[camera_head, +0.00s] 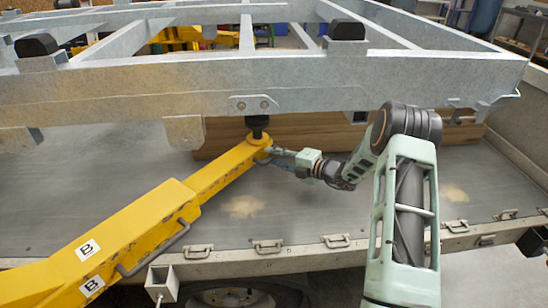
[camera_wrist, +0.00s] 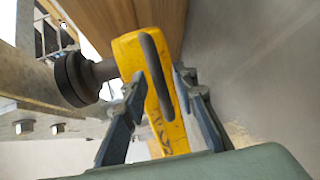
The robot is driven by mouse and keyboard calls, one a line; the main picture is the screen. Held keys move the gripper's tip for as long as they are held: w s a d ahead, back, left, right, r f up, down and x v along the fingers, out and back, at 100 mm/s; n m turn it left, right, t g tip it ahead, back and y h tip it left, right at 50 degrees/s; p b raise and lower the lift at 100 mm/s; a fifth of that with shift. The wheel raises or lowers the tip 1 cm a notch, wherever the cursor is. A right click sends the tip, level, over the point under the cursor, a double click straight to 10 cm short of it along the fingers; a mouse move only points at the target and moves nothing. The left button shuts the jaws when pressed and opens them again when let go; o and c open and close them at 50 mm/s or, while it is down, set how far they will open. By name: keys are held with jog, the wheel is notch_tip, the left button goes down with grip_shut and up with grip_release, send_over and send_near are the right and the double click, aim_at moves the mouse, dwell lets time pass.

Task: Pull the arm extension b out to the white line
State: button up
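The yellow arm extension b (camera_head: 228,170) slants up and right out of the thicker yellow arm (camera_head: 135,231), which carries two white B labels (camera_head: 88,250). A black round pad (camera_head: 257,126) stands on its end, under the metal frame. My gripper (camera_head: 279,157) is at that end, on its right side. In the wrist view, the fingers of my gripper (camera_wrist: 158,73) stand either side of a dark grey bar handle (camera_wrist: 157,75) on the yellow end (camera_wrist: 131,51). Gaps show between fingers and bar, so my gripper looks open. I can make out no white line.
A galvanised frame (camera_head: 170,80) spans above the extension, with hanging brackets (camera_head: 185,132). A wooden beam (camera_head: 315,131) lies behind. The grey trailer bed (camera_head: 90,175) below is mostly clear, bordered by a front edge with latches (camera_head: 267,246). Another handle (camera_head: 153,250) is on the yellow arm's side.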

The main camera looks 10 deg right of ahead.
jog(key=v, duration=1.2)
